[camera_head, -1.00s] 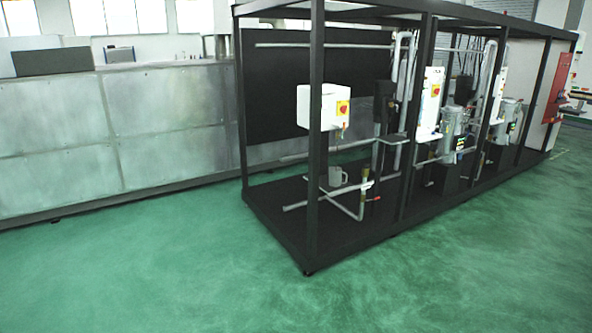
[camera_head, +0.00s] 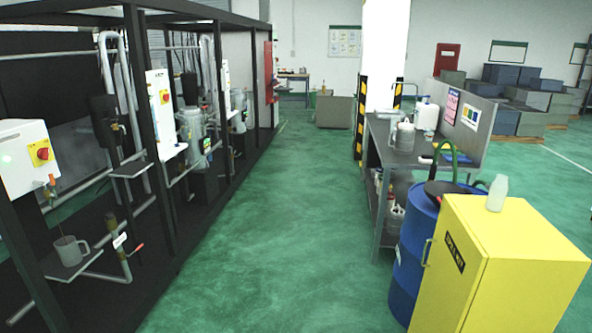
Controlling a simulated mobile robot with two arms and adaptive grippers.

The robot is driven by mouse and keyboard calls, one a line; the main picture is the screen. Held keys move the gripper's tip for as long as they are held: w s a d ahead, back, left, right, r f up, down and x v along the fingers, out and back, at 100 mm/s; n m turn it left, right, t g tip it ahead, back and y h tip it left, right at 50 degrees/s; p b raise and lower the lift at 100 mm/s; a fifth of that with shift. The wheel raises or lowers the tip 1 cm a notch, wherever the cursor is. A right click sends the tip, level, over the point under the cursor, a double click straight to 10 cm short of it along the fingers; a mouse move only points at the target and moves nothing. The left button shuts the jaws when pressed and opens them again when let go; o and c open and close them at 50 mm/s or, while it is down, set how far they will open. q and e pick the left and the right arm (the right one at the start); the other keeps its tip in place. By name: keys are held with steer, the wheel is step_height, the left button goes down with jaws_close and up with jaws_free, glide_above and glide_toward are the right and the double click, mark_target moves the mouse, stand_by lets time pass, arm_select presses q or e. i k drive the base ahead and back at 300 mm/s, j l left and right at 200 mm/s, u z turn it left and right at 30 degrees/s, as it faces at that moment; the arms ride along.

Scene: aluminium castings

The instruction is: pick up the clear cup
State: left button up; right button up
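A greyish mug-shaped cup (camera_head: 68,251) with a handle stands low at the left, on a small plate inside the black machine frame. Whether it is clear cannot be told at this size. It appears upright, beside a pipe with a brass-coloured fitting (camera_head: 112,224). No other cup that is plainly clear shows. Neither of my grippers is in view.
The black frame (camera_head: 167,205) runs along the left. A yellow cabinet (camera_head: 510,270) with a pale bottle (camera_head: 497,193) on top and a blue drum (camera_head: 413,255) stand right. Behind them is a workbench (camera_head: 385,150) with containers. The green floor (camera_head: 265,220) between is clear.

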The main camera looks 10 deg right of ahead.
mark_target(429, 135)
steer(key=i+l+z, duration=0.15)
steer(key=i+z, duration=0.15)
steer(key=i, duration=0.55)
steer(key=i+z, duration=0.25)
steer(key=i, duration=0.6)
steer(key=i+z, duration=0.2)
steer(key=i, duration=0.4)
steer(key=i+j+z, duration=0.2)
steer(key=i, duration=0.45)
steer(key=i+j+z, duration=0.2)
steer(key=i, duration=0.4)
steer(key=i+l+z, duration=0.1)
steer(key=i+z, duration=0.2)
steer(key=i, duration=0.2)
steer(key=i+z, duration=0.25)
steer(key=i, duration=0.25)
steer(key=i+j+z, duration=0.15)
steer(key=z, duration=0.35)
steer(key=i+j+z, duration=0.1)
steer(key=j+z, duration=0.2)
steer(key=z, duration=0.15)
steer(key=i+j+z, duration=0.2)
steer(key=j, duration=0.6)
steer(key=i+j+z, duration=0.1)
steer(key=j+z, duration=0.15)
steer(key=j, duration=0.6)
steer(key=j+z, duration=0.2)
steer(key=j, duration=0.65)
steer(key=i, duration=0.05)
